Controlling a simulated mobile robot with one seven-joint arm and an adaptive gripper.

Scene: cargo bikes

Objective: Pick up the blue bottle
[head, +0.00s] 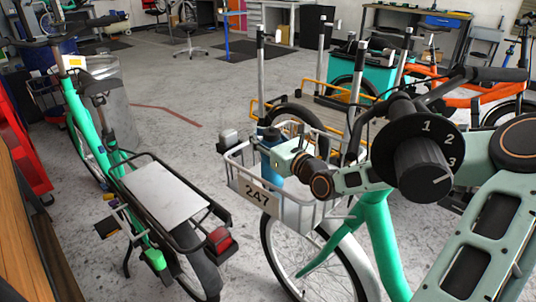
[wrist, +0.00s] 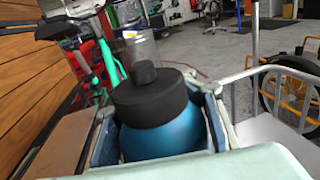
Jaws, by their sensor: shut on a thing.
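The blue bottle (head: 271,164) has a black cap and stands roughly upright at the grey wire basket (head: 297,212) of a green cargo bike. Its lower end is hidden behind the basket's front with the 247 plate (head: 258,194). My gripper (head: 274,151) reaches in from the right and is shut on the bottle's upper body. In the wrist view, the bottle (wrist: 160,135) sits between the two fingers of my gripper (wrist: 160,120), one on each side below the black cap. I cannot tell whether the bottle touches the basket floor.
A green bike with a rear rack (head: 165,192) stands to the left. A cargo bike with a teal box (head: 388,75) and an orange bike (head: 480,97) stand behind at the right. A wooden panel (head: 22,225) borders the left edge. Open concrete floor (head: 190,85) lies beyond the basket.

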